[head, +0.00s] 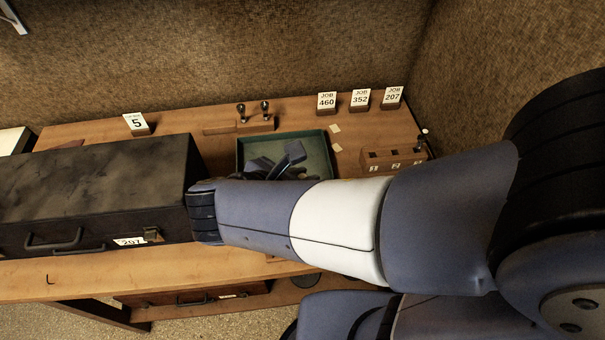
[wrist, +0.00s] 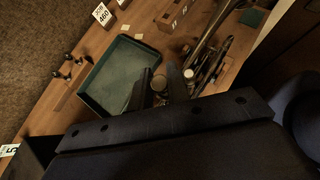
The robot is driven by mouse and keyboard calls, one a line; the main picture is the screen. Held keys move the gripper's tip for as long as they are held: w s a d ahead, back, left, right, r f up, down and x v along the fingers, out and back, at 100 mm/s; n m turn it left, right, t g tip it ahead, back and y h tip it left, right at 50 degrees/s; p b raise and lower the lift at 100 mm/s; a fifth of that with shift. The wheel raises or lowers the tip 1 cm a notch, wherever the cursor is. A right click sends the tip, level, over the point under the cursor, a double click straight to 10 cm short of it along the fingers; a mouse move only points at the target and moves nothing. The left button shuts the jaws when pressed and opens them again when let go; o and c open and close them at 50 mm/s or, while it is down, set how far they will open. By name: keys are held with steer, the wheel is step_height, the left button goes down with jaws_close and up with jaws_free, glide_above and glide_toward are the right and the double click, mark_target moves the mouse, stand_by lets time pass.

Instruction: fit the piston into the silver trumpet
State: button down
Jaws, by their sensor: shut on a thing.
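My gripper (wrist: 163,90) is shut on a small round-ended metal piece, apparently the piston (wrist: 159,83), seen end-on between the fingers. In the wrist view a trumpet with greyish metal tubing (wrist: 205,50) lies just right of the fingers, and a round pale end (wrist: 188,73) shows close beside the right finger. I cannot tell whether the piston touches the trumpet or is in a valve casing. In the head view my gripper (head: 280,163) is over the front of the green tray, and my arm hides the trumpet and most of the grip.
A green tray (wrist: 118,72) is behind the gripper. A black case (head: 95,185) fills the left of the bench. A small stand with two upright pieces (head: 256,124), job cards (head: 360,100) and a numbered wooden block (head: 392,160) stand at the back and right.

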steer(key=shift+f+b, duration=3)
steer(key=shift+f, duration=1.6)
steer(key=shift+r, duration=0.1)
stand_by(0.5)
stand_by(0.9)
steer(key=c, duration=1.3)
jaws_free()
steer(key=v, duration=1.1)
steer(key=shift+w, duration=0.1)
